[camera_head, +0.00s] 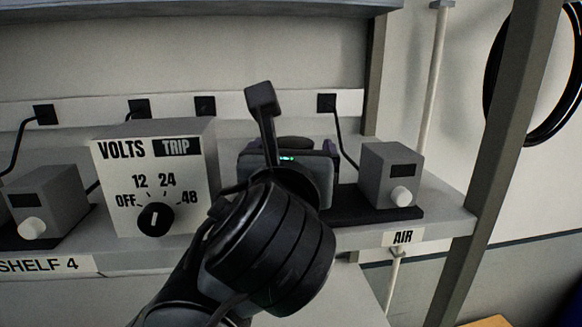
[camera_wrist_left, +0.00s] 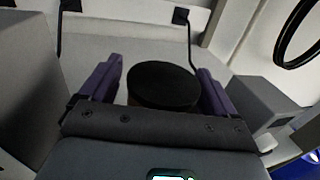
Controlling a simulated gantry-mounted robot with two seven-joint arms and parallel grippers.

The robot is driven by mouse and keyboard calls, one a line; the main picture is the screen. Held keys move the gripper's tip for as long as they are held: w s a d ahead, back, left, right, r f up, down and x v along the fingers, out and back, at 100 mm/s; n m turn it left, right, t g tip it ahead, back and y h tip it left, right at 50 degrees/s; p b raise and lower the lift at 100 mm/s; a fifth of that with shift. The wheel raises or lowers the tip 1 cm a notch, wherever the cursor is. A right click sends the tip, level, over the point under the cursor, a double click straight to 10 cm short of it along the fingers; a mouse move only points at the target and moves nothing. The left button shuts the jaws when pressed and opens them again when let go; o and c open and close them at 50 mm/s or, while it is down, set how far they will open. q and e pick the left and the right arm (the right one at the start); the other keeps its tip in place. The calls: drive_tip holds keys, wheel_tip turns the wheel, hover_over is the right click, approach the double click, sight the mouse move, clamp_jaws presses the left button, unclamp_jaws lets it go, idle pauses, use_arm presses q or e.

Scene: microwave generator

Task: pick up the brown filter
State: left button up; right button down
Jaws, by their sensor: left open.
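The brown filter (camera_wrist_left: 164,86) is a short round cylinder with a dark top. In the left wrist view it stands upright on the shelf between the two purple fingers of my left gripper (camera_wrist_left: 157,84). The fingers are open, one on each side of it, with gaps showing. In the head view only the filter's dark top (camera_head: 296,142) shows behind my left gripper (camera_head: 288,152); the rest is hidden by the gripper and wrist. My right gripper is not in view.
The grey box with the volts dial (camera_head: 155,180) stands left of the gripper. A small grey box (camera_head: 390,175) with a white knob stands close on the right, above the AIR label (camera_head: 402,238). A shelf post (camera_head: 490,150) rises at the right.

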use_arm(q)
drive_tip(key=c, duration=1.1)
drive_tip(key=shift+r, duration=0.1)
